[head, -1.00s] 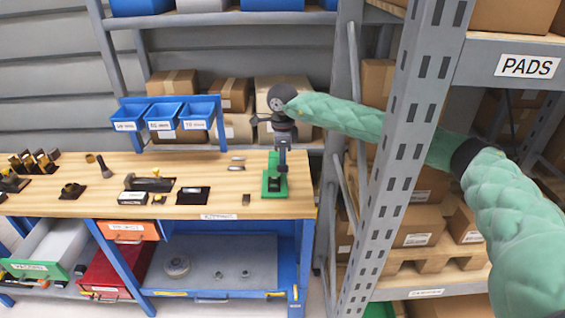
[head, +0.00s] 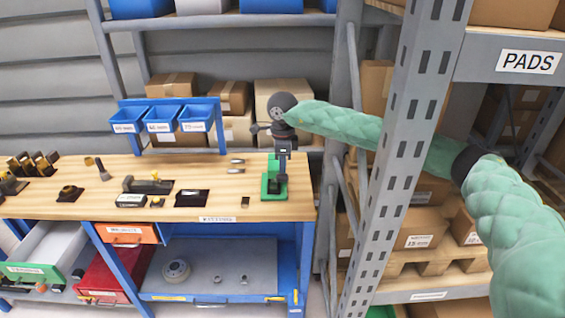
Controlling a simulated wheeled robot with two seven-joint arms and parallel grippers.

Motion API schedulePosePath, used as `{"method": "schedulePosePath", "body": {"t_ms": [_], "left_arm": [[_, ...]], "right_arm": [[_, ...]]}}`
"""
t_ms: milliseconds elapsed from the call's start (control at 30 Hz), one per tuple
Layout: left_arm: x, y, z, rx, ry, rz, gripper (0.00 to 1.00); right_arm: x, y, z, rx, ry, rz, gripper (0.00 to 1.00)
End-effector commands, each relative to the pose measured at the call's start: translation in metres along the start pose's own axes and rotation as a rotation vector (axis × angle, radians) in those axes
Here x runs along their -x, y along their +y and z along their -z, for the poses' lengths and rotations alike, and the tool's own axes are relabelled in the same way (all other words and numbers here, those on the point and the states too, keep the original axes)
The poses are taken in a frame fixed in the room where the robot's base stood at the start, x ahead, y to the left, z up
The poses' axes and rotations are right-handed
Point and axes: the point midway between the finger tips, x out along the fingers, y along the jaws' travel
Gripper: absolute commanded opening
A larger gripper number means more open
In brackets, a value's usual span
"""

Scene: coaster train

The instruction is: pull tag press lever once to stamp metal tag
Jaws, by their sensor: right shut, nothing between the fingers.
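The tag press stands at the right end of the wooden bench, with a green base (head: 266,187) and a dark upright body. Its upper part is largely hidden by my right gripper. A small dark knob (head: 254,129) sticks out to the left at gripper height; it looks like part of the press lever, but I cannot be sure. My right gripper (head: 282,148) points down over the top of the press, shut and empty; whether it touches the lever is too small to tell. A metal tag in the press cannot be made out. My left gripper is out of view.
Small metal pieces (head: 237,161) lie left of the press. Black tools and blocks (head: 148,185) lie farther left on the bench (head: 290,208). Blue bins (head: 163,121) stand behind. The grey shelf upright (head: 405,150) stands close beside my right arm.

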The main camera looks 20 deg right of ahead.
Motion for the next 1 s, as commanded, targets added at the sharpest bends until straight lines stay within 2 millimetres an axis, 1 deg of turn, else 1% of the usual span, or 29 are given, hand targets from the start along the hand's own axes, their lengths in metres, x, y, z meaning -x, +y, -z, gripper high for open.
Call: {"method": "schedulePosePath", "body": {"t_ms": [33,1000], "left_arm": [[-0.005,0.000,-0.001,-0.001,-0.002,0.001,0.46],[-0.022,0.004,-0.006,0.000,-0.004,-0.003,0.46]], "right_arm": [[-0.004,0.000,0.000,0.000,0.000,0.000,0.00],[-0.028,0.009,0.000,0.001,0.000,-0.001,0.00]]}}
